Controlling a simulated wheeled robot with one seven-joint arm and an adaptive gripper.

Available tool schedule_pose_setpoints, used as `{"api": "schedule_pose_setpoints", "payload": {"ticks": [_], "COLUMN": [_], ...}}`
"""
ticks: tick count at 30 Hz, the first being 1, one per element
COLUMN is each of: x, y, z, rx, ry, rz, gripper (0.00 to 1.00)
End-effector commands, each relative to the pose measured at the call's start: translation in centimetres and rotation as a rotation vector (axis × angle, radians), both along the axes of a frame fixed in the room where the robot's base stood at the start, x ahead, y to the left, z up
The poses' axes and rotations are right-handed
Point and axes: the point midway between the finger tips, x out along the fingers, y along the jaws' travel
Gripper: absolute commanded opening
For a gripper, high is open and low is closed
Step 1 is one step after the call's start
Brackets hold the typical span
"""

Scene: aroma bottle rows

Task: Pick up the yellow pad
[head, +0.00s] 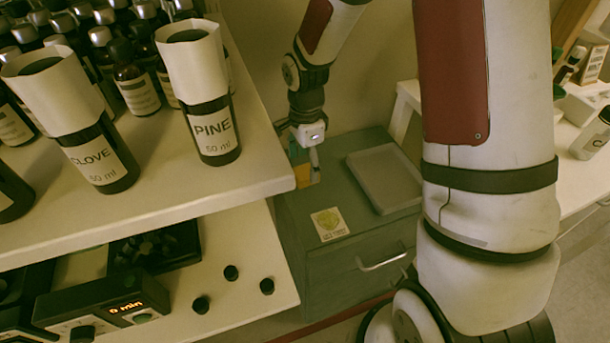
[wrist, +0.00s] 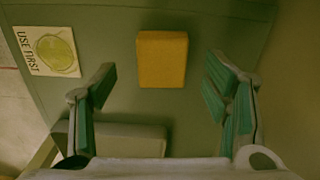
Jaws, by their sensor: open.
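The yellow pad (wrist: 162,58) is a plain, upright-looking rectangle in the upper middle of the wrist view, on the green-grey cabinet top (head: 345,255). My gripper (wrist: 162,70) is open, with one teal-lined finger to the left of the pad and one to the right. Clear gaps show on both sides, and nothing is held. In the head view my gripper (head: 308,160) hangs over the back left of the cabinet top. A bit of yellow-orange shows beside it there, and the rest of the pad is hidden.
A "USE FIRST" card (wrist: 46,51) with a yellow-green round picture lies near the pad. A shallow grey tray (head: 385,178) lies to the right on the cabinet. A white shelf edge (head: 250,185) with bottles, including PINE (head: 213,130), stands close on the left.

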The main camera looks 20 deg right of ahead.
Motion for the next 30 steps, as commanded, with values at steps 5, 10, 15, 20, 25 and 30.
{"api": "schedule_pose_setpoints", "payload": {"ticks": [5,10,15,20,25,30], "x": [0.3,0.3,0.3,0.3,0.3,0.3], "y": [-0.1,-0.1,-0.1,-0.1,-0.1,-0.1], "z": [-2.9,-3.6,-3.5,-3.5,-3.5,-3.5], "rx": [0.0,0.0,-0.001,-0.001,-0.001,-0.001], "ry": [0.003,-0.001,-0.001,-0.001,0.0,0.0], "rz": [0.0,0.001,0.0,0.0,0.0,0.0], "gripper": [0.69,0.69,0.6,0.24,0.18,0.18]}}
